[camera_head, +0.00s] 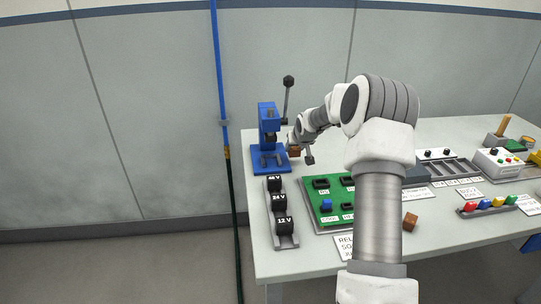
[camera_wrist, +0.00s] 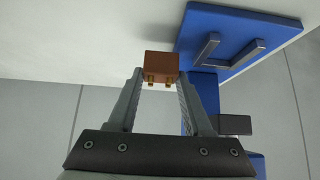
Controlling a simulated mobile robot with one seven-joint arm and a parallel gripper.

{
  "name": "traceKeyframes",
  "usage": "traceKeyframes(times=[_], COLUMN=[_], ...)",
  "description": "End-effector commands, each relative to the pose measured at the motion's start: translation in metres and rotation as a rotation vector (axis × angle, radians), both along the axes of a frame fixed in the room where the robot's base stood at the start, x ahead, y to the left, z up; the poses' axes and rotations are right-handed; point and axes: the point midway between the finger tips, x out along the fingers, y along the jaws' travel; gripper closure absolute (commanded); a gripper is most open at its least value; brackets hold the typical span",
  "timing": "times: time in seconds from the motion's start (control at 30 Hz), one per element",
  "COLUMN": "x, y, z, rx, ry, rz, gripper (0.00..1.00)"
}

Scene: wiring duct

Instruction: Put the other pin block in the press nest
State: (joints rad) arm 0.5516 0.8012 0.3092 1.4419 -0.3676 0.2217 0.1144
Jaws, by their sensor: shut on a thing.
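My gripper (camera_head: 302,148) is shut on a brown pin block (camera_head: 294,152), just right of the blue press (camera_head: 268,122). In the wrist view the pin block (camera_wrist: 160,64) sits between the fingertips of my gripper (camera_wrist: 159,86), with small gold pins on the side toward me. The press nest (camera_wrist: 224,52), a U-shaped guide on the blue base plate, shows to the right of the block and is empty there. The block is apart from the nest; its exact height is hard to tell.
A rail with black 48 V, 24 V and 12 V blocks (camera_head: 280,211) stands in front of the press. A green board with sockets (camera_head: 327,207) is right of it. The press lever (camera_head: 287,95) sticks up behind. Colored parts and a white control box (camera_head: 498,162) are at right.

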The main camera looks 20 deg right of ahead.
Motion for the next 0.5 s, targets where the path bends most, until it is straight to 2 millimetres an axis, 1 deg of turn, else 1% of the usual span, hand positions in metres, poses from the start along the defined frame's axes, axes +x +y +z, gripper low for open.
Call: traceKeyframes(times=[0.03, 0.1, 0.2, 0.37, 0.47, 0.5], x=[0.003, 0.006, 0.008, 0.010, 0.012, 0.014], y=[0.014, 0.027, 0.040, 0.049, 0.061, 0.067], z=[0.000, 0.000, 0.000, 0.000, 0.000, 0.000], rx=[-0.003, -0.003, -0.002, -0.001, -0.001, -0.001], ry=[-0.002, -0.001, -0.002, -0.001, -0.002, -0.001], rz=[0.006, 0.006, 0.004, 0.001, 0.004, 0.004], gripper=[1.00, 1.00, 1.00, 1.00, 1.00, 1.00])
